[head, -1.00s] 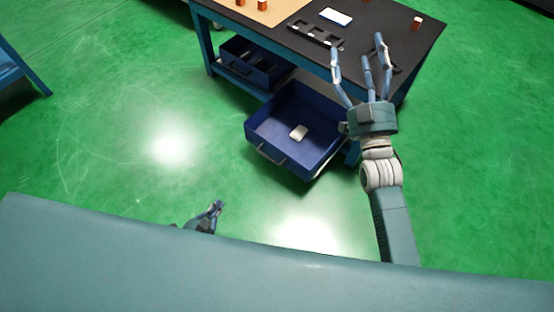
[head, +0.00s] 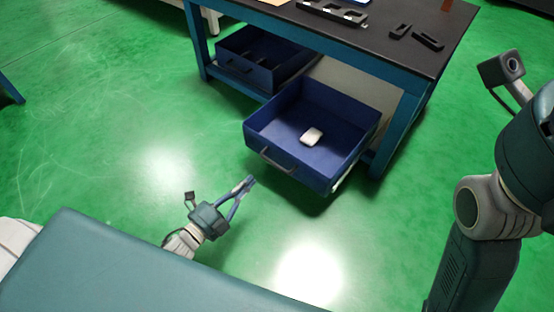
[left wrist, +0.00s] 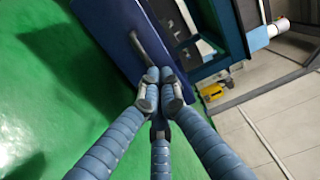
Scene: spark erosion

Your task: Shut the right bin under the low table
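The right bin (head: 350,165) is a blue drawer pulled far out from under the low table (head: 375,62). A small white object (head: 312,137) lies in it. Its dark handle (head: 278,160) is on the front panel, which faces me. My left gripper (head: 248,183) is in front of and a little left of that panel, its fingertips drawn together and empty. In the left wrist view the fingertips (left wrist: 160,88) point toward the handle (left wrist: 145,45); I cannot tell whether they touch it. My right arm is at the right edge; its gripper is out of view.
The left bin (head: 255,60) sits under the table and sticks out slightly. A table leg (head: 397,135) stands right of the right bin. Black parts (head: 415,36) lie on the tabletop. The green floor (head: 130,150) at left is clear.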

